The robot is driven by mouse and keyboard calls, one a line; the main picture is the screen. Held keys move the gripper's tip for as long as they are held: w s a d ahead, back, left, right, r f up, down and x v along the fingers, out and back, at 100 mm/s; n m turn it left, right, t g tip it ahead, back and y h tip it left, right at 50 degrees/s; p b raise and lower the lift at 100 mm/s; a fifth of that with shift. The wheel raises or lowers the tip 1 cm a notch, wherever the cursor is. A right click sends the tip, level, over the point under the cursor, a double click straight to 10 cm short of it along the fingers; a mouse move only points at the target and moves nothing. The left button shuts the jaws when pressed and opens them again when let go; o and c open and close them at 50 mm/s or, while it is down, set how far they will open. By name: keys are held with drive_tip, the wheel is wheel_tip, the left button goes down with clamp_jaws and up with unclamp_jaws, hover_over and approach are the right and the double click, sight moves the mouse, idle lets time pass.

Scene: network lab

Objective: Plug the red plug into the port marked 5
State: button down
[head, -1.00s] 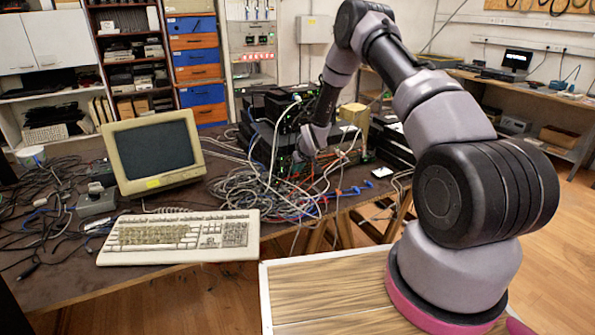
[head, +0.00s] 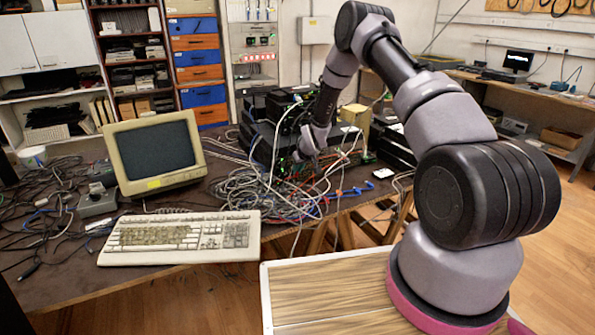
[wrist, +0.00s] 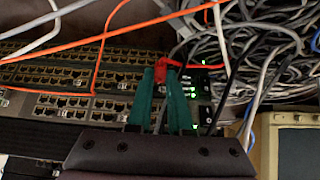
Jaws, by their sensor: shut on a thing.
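In the wrist view, my gripper (wrist: 161,78) has its two green fingers closed on the red plug (wrist: 167,65). The plug shows between and just beyond the fingertips, in front of the rack gear. Rows of ports on the switch panel (wrist: 62,103) run left of the fingers. I cannot read any port number, so I cannot tell which is port 5. I cannot tell whether the plug touches a port. In the head view, the fingers and plug are too small and mixed with cables to make out.
Orange and grey cables cross the panel, and a thick grey cable tangle (wrist: 265,45) fills the upper right of the wrist view. In the head view, a beige monitor (head: 155,152) and keyboard (head: 180,237) stand left of the cable pile on the dark table (head: 75,285).

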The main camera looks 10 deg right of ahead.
drive_tip(key=shift+w, duration=0.2)
drive_tip(key=c, duration=0.8)
unclamp_jaws()
drive_tip(key=shift+o, duration=0.2)
